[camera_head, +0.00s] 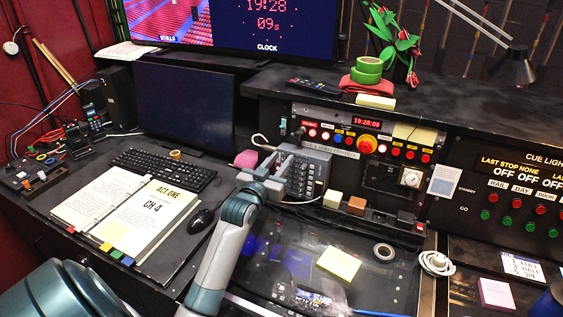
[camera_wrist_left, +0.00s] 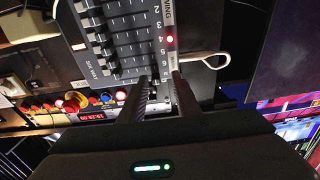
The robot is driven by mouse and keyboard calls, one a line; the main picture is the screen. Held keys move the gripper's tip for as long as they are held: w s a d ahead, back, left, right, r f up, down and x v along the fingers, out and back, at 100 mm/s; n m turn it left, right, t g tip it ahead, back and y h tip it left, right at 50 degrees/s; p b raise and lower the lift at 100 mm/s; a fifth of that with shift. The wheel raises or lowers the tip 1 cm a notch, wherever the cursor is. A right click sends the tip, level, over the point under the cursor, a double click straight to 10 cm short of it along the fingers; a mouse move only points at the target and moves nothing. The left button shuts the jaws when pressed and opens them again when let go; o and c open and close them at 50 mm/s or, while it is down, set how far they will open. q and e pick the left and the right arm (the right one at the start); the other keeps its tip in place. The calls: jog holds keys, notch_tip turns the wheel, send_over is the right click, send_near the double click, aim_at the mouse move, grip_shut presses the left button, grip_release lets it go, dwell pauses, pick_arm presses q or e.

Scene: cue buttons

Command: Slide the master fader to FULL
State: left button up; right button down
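The grey fader panel (camera_head: 307,174) stands on the desk below the button console. My left gripper (camera_head: 284,160) is at the panel's left side in the head view. In the left wrist view its two fingers (camera_wrist_left: 160,78) are apart, with the panel's edge between them and nothing visibly held. My right gripper is out of view.
A red mushroom button (camera_head: 366,145) and smaller buttons are above the panel. A black mouse (camera_head: 201,221), open script binder (camera_head: 128,207) and keyboard (camera_head: 165,173) lie left. Yellow notes (camera_head: 339,264) and a tape roll (camera_head: 384,252) lie in front, right.

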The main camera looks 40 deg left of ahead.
pick_arm(q)
jog(key=shift+d, duration=0.1)
jog(key=b+v, duration=0.4)
jog(key=v, duration=1.3)
jog(key=shift+s, duration=0.2)
